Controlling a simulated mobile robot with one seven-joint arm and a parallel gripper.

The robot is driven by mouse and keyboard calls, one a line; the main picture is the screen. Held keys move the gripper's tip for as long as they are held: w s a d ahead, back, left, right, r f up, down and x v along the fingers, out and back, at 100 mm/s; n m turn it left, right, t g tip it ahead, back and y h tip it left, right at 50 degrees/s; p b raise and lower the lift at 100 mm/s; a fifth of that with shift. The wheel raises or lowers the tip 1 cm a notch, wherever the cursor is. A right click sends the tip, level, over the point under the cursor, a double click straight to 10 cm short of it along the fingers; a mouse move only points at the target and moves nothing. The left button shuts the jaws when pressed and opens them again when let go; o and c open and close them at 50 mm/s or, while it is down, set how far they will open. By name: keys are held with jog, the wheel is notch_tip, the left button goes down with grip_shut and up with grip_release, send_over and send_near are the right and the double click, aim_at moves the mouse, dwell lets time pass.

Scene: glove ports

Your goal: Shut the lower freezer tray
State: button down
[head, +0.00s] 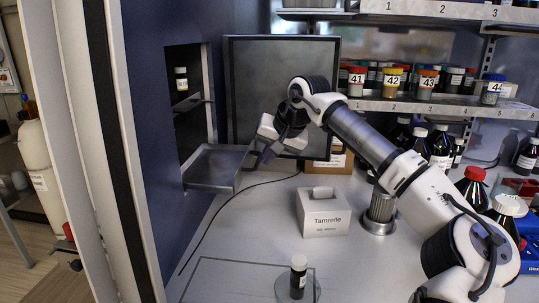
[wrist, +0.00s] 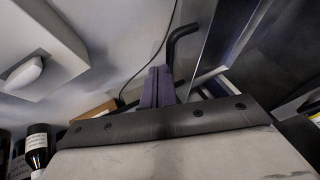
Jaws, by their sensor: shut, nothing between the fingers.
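The lower freezer tray (head: 213,166) is a grey metal tray that sticks well out of the opening in the blue wall at the left of the head view. Its dark bent handle (wrist: 180,42) shows in the wrist view, just beyond the fingertips. My gripper (head: 264,157) is at the tray's outer right end, beside the handle. In the wrist view its purple fingers (wrist: 156,88) are together with nothing between them. Whether they touch the handle or tray is hard to tell.
An upper tray (head: 190,105) sits in the opening near a small bottle (head: 181,79). A dark panel (head: 250,80) stands behind my arm. A white Tamrelle box (head: 323,215) and a bottle (head: 298,277) stand on the counter. Shelves with jars are at right.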

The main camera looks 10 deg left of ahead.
jog(key=p, duration=0.3)
send_over(206, 170)
jog(key=shift+w+d, duration=0.1)
jog(key=shift+d, duration=0.15)
jog(key=shift+a+r, duration=0.1)
jog(key=shift+a, duration=0.05)
jog(key=shift+r, duration=0.1)
